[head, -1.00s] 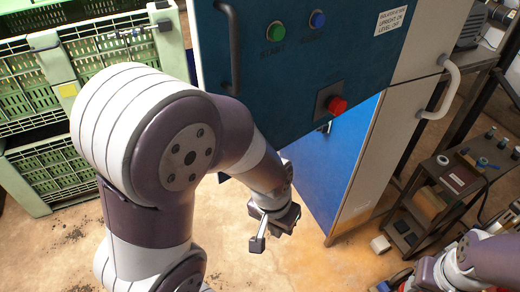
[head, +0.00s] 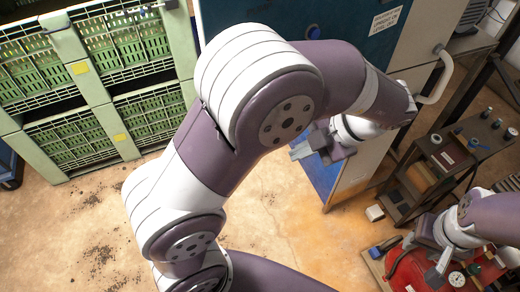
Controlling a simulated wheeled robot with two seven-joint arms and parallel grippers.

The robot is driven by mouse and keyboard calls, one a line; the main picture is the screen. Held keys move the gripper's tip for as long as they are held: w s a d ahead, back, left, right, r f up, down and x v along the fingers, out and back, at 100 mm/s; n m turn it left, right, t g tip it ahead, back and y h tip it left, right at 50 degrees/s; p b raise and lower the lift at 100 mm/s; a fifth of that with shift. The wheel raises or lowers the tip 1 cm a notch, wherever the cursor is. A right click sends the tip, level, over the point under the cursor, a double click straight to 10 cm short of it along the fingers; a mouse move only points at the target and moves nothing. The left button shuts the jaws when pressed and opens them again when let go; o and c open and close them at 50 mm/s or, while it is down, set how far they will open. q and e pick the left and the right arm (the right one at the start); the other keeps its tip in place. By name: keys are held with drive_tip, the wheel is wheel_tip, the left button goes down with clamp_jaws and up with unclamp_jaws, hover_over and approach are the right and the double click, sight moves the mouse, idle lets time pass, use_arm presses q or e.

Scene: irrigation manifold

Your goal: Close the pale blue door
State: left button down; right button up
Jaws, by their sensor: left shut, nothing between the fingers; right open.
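A tall cabinet has a blue front (head: 262,12) and a pale panel (head: 424,32) with a white bar handle (head: 440,78) on its right. This pale panel looks like the pale blue door; how far it stands open I cannot tell. My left gripper (head: 302,152) is shut and empty, in front of the cabinet's bright blue lower part (head: 322,180), left of the handle and apart from it. My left forearm hides much of the cabinet front. My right gripper (head: 424,258) is open and empty at the lower right, over a red object.
Green crates (head: 95,100) are stacked at the left. A dark shelf cart (head: 450,160) with small items stands right of the cabinet. A red tank with a gauge (head: 457,279) sits at the lower right. The floor (head: 290,225) before the cabinet is clear.

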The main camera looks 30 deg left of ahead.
use_arm(q)
drive_tip(key=a+f+p, duration=0.3)
drive_tip(key=a+f, duration=0.4)
drive_tip(key=a, duration=0.2)
drive_tip(key=shift+w+a+f, duration=0.2)
drive_tip(key=shift+a+f, duration=0.1)
drive_tip(key=shift+f, duration=0.05)
